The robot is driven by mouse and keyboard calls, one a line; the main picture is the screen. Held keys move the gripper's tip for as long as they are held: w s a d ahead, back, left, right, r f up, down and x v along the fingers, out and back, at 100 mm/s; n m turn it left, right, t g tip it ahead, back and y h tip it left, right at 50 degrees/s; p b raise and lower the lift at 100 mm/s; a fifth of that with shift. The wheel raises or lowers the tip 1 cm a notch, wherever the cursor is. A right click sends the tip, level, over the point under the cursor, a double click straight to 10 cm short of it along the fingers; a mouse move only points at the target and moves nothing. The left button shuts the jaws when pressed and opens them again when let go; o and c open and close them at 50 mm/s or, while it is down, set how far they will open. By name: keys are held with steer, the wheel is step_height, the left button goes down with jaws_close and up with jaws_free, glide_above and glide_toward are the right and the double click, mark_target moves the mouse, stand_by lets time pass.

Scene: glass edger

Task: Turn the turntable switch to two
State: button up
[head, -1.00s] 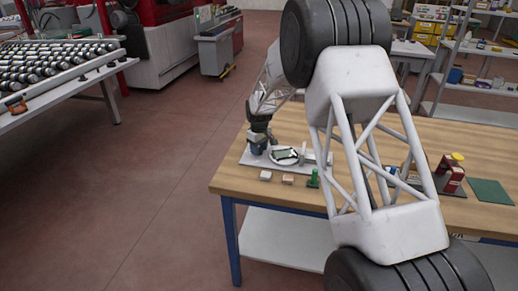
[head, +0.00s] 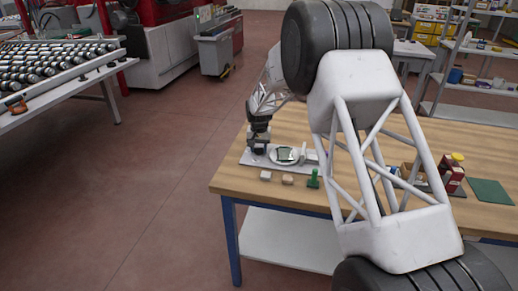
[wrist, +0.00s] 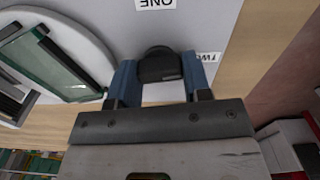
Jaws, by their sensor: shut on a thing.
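My gripper (wrist: 160,75) has its two blue fingers on either side of the black switch knob (wrist: 159,64) in the wrist view, shut on it. A white label reading ONE (wrist: 156,3) shows upside down at the top edge. A label reading TWO (wrist: 209,57) lies to the right of the knob, partly hidden by the right finger. The knob's pointing direction is not clear. The round turntable (wrist: 97,42) with a dark-framed glass piece (wrist: 50,62) on it is at left. In the head view, my gripper (head: 259,143) is at the left end of the turntable's base plate (head: 254,160).
The plate lies on a wooden table (head: 240,183), near its left end. Two small blocks (head: 287,180) and a green object (head: 313,179) stand in front of it. A red item (head: 452,174) and a green mat (head: 489,192) are farther right.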

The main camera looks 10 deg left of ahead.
steer(key=shift+m, duration=0.6)
steer(key=o, duration=0.9)
steer(key=shift+r, duration=0.2)
steer(key=shift+r, duration=3.75)
